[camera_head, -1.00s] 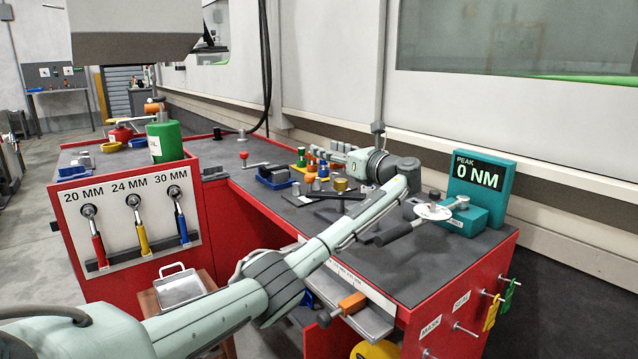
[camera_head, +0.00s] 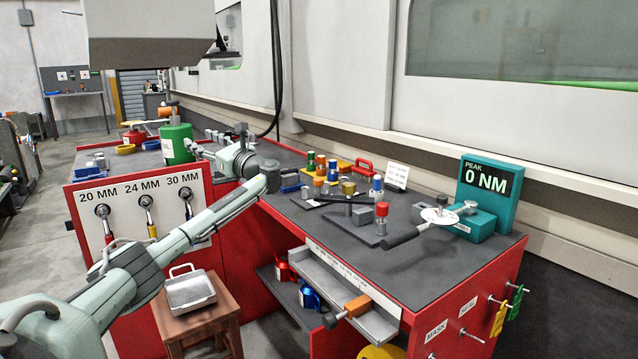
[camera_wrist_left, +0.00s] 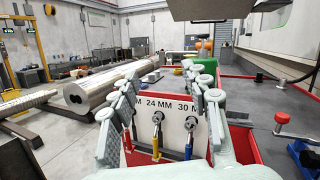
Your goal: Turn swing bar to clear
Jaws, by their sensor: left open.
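My left gripper (camera_head: 208,152) is open and empty beside the green barrel (camera_head: 177,143), partly hidden by its own wrist. In the left wrist view its two fingers (camera_wrist_left: 160,78) are spread, with the socket tool panel (camera_wrist_left: 172,110) beyond them. A red barrel (camera_head: 134,137) stands left of the green one, with a thin tan bar (camera_head: 146,121) above it. A dark flat bar (camera_head: 338,198) lies on the bench top. I cannot tell which bar is the swing bar. My right gripper is not in view.
A teal torque display (camera_head: 486,186) reading 0 NM stands at the bench's right end. Several coloured small parts (camera_head: 318,166) stand along the back. A large grey block (camera_head: 150,35) hangs overhead.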

